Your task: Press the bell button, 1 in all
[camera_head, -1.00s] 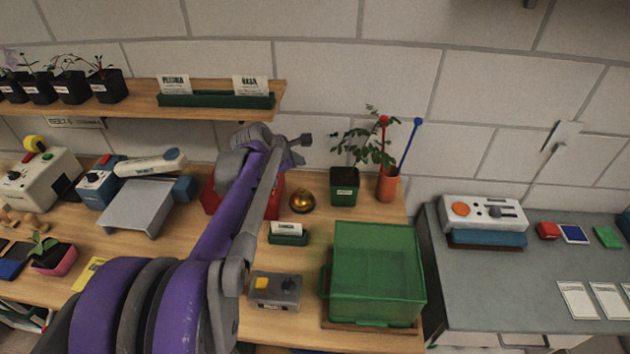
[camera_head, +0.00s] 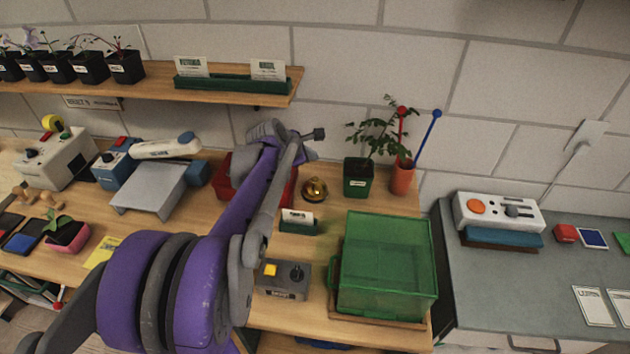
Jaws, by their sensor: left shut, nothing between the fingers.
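The bell (camera_head: 315,190) is a small round golden dome on a dark base. It stands on the wooden table, left of the potted green plant. My left gripper (camera_head: 319,134) is shut and empty. It appears just above the bell in the picture, apart from it, with its fingers pointing right. My purple and grey left arm crosses the table and hides part of a red bin (camera_head: 228,180). My right gripper does not show.
A green potted plant (camera_head: 357,179) and an orange pot (camera_head: 402,179) with red and blue sticks stand right of the bell. A label holder (camera_head: 298,227), a grey box (camera_head: 284,290) with a yellow button and a green translucent crate (camera_head: 388,265) are nearer. A shelf (camera_head: 150,86) hangs behind.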

